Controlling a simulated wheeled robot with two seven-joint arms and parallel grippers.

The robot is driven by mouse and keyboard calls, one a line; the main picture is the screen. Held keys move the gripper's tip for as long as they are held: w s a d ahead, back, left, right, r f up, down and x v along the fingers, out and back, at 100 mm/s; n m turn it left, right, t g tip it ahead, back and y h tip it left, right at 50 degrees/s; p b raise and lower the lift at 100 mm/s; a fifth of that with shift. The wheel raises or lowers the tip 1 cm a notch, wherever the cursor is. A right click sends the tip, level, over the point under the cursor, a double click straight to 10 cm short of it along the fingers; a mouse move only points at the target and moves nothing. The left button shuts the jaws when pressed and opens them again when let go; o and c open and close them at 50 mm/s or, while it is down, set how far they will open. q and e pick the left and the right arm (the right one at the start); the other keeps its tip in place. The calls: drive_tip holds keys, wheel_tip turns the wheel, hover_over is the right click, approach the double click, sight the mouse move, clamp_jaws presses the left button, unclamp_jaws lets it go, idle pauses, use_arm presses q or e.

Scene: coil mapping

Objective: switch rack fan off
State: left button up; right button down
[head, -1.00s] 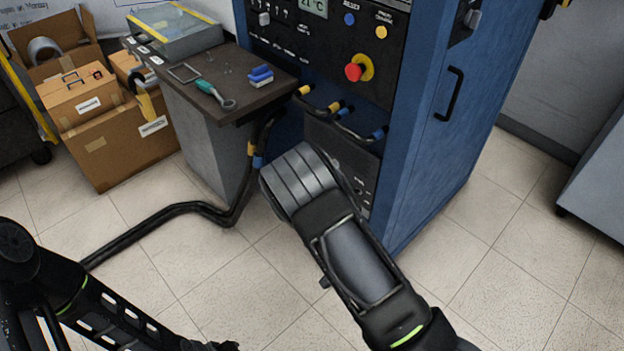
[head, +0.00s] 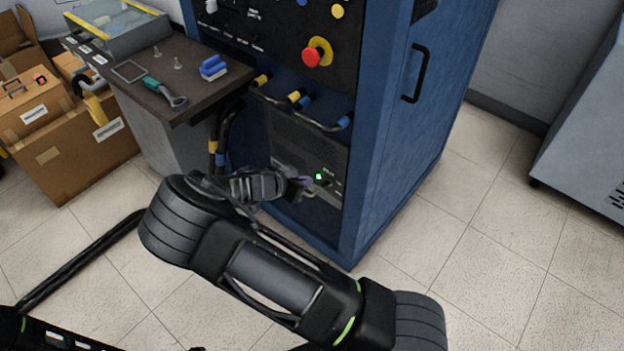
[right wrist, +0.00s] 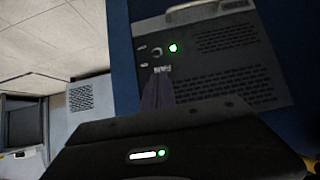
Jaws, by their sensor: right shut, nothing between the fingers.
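The rack fan panel (head: 290,145) is a grey vented plate low on the front of the blue cabinet. It also shows in the right wrist view (right wrist: 225,65). A green lamp (head: 319,177) glows on it, and the lamp shows clearly in the right wrist view (right wrist: 173,48). Beside the lamp is a small dark round switch (right wrist: 157,51) with pale labels; its setting is too small to tell. My right gripper (head: 303,184) is shut and empty, its purplish fingertips close in front of the panel, near the switch. Contact cannot be told. My left gripper is out of view.
A red emergency button (head: 312,57) sits higher on the cabinet. Cable loops (head: 300,104) hang above the fan panel. A side table (head: 130,85) with tools stands left, with cardboard boxes (head: 70,150) beyond. The floor right of the cabinet is clear.

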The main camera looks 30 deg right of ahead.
sight(325, 184)
drive_tip(key=x, duration=0.9)
drive_tip(key=shift+d+f, duration=0.25)
